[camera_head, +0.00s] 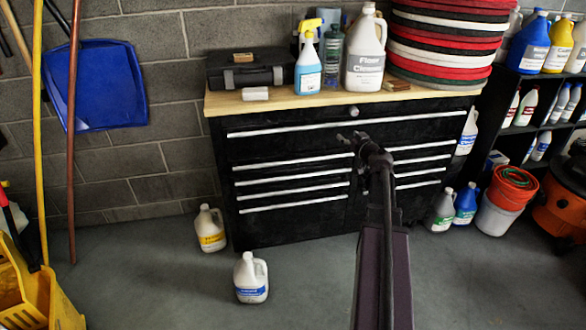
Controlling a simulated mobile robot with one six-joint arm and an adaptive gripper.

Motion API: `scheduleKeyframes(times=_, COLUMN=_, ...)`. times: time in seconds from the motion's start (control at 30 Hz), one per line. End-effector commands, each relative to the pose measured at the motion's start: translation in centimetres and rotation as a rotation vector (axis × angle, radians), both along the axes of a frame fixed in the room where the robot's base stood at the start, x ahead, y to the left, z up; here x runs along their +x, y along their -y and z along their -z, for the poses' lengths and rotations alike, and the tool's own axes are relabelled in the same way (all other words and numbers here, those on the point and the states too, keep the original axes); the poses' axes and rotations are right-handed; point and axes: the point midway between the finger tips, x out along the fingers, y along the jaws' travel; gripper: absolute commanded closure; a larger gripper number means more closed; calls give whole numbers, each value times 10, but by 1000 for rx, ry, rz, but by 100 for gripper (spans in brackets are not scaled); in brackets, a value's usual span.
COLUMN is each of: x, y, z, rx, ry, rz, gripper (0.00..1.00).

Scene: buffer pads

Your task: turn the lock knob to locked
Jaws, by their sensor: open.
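A small round silver knob (353,112) sits at the top centre of the black drawer cabinet (290,146), just under the wooden top and above the long top drawer handle. Its turn position is too small to tell. My gripper (347,137) is in front of the cabinet, a little below the knob in the picture, and points up and left. Its fingers are apart with nothing between them. It appears clear of the knob, though the depth between them is hard to judge. My arm rises from the bottom of the picture and hides part of the lower drawers.
The wooden top (290,103) carries a spray bottle (308,62), a floor cleaner jug (365,52) and stacked red, white and black pads (447,45). Two jugs (251,278) (210,229) stand on the floor at left front. A yellow mop bucket (38,295) is at far left.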

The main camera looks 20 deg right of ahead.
Motion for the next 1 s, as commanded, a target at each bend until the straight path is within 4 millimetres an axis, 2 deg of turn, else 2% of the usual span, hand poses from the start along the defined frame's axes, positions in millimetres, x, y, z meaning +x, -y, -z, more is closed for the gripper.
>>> scheduleKeyframes(times=0.5, x=11, y=-71, z=18, rx=38, ry=-102, rz=-143, gripper=20)
scheduleKeyframes(times=1.0, x=13, y=-137, z=40, rx=78, ry=-227, rz=-266, gripper=20)
